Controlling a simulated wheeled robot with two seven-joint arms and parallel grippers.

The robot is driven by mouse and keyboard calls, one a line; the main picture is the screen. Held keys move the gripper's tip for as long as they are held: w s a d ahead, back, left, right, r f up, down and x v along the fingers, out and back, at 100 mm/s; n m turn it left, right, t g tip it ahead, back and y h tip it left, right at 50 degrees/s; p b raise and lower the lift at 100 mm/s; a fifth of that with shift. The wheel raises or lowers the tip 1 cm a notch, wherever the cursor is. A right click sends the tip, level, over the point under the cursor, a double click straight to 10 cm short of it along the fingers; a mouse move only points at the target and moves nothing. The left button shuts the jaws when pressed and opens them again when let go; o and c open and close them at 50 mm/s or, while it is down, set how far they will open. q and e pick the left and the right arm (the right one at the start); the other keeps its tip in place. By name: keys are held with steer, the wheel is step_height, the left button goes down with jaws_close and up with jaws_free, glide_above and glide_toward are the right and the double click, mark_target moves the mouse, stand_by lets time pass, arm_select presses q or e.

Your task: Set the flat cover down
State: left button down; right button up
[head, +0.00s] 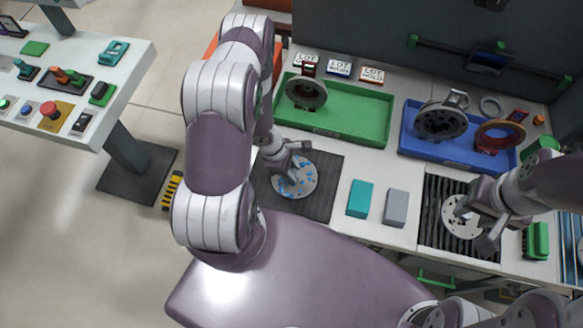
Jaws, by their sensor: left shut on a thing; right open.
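The flat cover appears to be the pale round disc with blue patches (299,185) over the dark mat (317,205). My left gripper (291,167) is shut on its upper left side. I cannot tell whether the disc touches the mat or is held just above it. Another pale disc with small holes (459,222) lies over a dark ribbed plate (434,236) at the right. My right gripper (478,222) is open beside this second disc, partly overlapping it.
A teal block (360,198) and a grey block (396,207) stand between the two work spots. Behind them are a green tray (352,116) with a ring part (306,92) and a blue tray (440,152) with round parts. Signs (339,68) stand at the back.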

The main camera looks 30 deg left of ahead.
arm_select(q)
steer(key=shift+w+f, duration=0.15)
steer(key=c, duration=1.2)
jaws_free()
steer(key=shift+f, duration=0.15)
steer(key=o, duration=0.4)
steer(key=shift+o, duration=0.2)
